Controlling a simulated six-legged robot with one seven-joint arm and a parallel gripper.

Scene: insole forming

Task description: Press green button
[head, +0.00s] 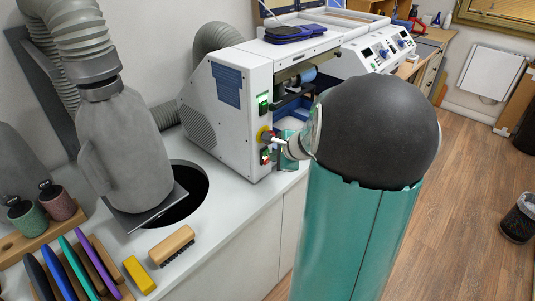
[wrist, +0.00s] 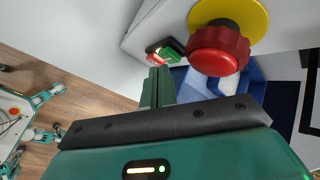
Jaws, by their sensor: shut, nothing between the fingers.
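A small switch with a green button (wrist: 173,51) and a red part beside it is on the white machine's panel in the wrist view. In the head view, the green and red switch (head: 265,156) sits low on the machine's front, partly behind my arm. My gripper (wrist: 158,70) is shut and empty, its fingertips right at the switch's red-side edge in the wrist view. I cannot tell whether they touch it. A red mushroom knob (wrist: 218,50) on a yellow disc is close to the right of the fingertips.
The white machine (head: 228,128) stands on a white counter (head: 225,215). Another green switch (head: 264,105) is higher on its front. A brush (head: 172,245), a yellow block (head: 139,275) and a grey hose unit (head: 120,150) are left. Wooden floor (head: 465,190) is open at right.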

